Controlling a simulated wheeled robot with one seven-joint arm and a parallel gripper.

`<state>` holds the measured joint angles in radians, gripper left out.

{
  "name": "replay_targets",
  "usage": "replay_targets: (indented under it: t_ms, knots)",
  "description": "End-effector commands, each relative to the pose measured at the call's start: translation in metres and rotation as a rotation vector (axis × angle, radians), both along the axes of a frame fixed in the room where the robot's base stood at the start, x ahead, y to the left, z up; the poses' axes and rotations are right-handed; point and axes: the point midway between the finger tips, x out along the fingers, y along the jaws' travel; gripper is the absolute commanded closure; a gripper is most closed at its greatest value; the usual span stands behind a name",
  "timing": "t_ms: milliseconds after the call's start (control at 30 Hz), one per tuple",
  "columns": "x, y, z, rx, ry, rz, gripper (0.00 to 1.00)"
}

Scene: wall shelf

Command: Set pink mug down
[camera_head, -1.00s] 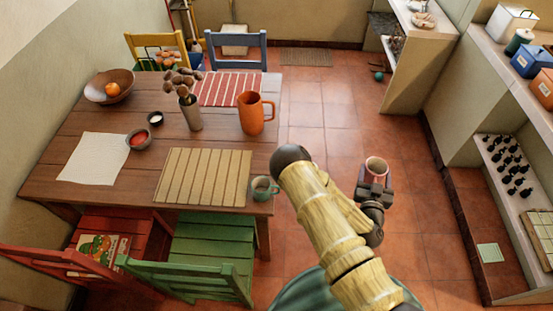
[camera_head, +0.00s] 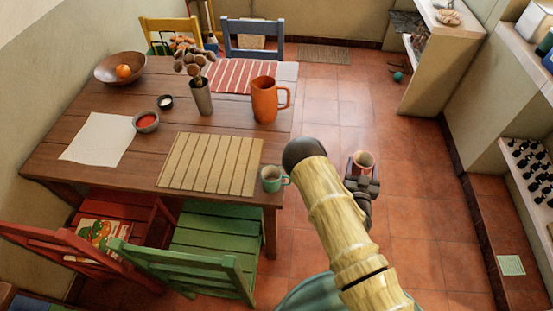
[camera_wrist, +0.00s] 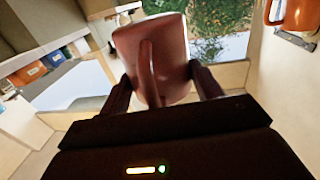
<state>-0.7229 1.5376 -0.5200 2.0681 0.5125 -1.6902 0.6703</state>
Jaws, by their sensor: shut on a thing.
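The pink mug (camera_head: 361,163) is held upright in my gripper (camera_head: 363,182), to the right of the wooden table and over open floor. In the wrist view the pink mug (camera_wrist: 153,60) sits between both dark fingers of my gripper (camera_wrist: 160,85), with its handle facing the camera. The gripper is shut on it. The wooden table (camera_head: 110,105) stands at the left, apart from the mug.
On the table are a slatted mat (camera_head: 210,164), a green mug (camera_head: 272,179) at the near right corner, an orange pitcher (camera_head: 265,100), a vase (camera_head: 201,98) and bowls. A green chair (camera_head: 210,250) stands in front. Shelves (camera_head: 500,90) line the right side.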

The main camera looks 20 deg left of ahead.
Motion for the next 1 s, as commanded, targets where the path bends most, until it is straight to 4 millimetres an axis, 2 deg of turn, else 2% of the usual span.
replay_targets:
  t_ms: [33, 100, 233, 400, 667, 1000]
  knots:
    - [0.007, 0.014, -0.019, 0.006, -0.004, 0.024, 0.64]
    - [0.014, 0.033, -0.030, 0.006, -0.006, 0.061, 0.64]
    - [0.028, 0.069, -0.045, 0.007, -0.006, 0.139, 0.64]
    - [0.044, 0.117, -0.053, 0.006, -0.008, 0.257, 0.64]
    - [0.060, 0.185, -0.045, 0.005, -0.011, 0.455, 0.64]
    - [0.063, 0.258, -0.010, 0.001, -0.014, 0.710, 0.64]
